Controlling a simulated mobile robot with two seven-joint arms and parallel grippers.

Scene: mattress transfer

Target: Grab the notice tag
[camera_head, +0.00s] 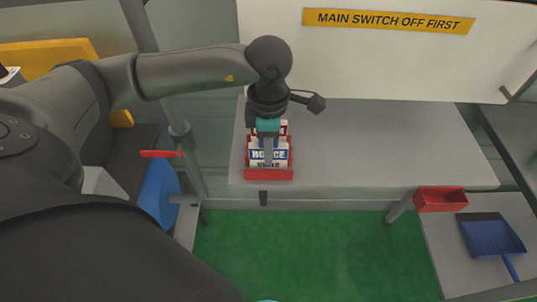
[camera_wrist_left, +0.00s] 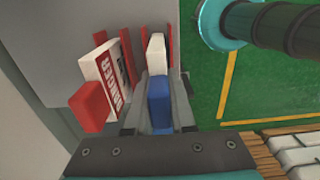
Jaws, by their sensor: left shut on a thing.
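The notice tag (camera_head: 282,155), white with a blue lettered band, stands upright in a red rack (camera_head: 268,175) near the front left edge of the grey table. My left gripper (camera_head: 268,148) points down over the rack and is shut on this tag. In the left wrist view the tag (camera_wrist_left: 157,72) shows its white and blue edge between the two fingers (camera_wrist_left: 158,112). A white and red danger tag (camera_wrist_left: 110,82) sits beside it in the rack, apart from the fingers. My right gripper is not in view.
The grey table (camera_head: 390,150) is clear right of the rack. A white panel (camera_head: 400,60) with a yellow main-switch sign (camera_head: 388,20) stands behind. A red bin (camera_head: 440,199) and blue dustpan (camera_head: 491,236) are at the right. Green floor (camera_head: 320,250) lies in front.

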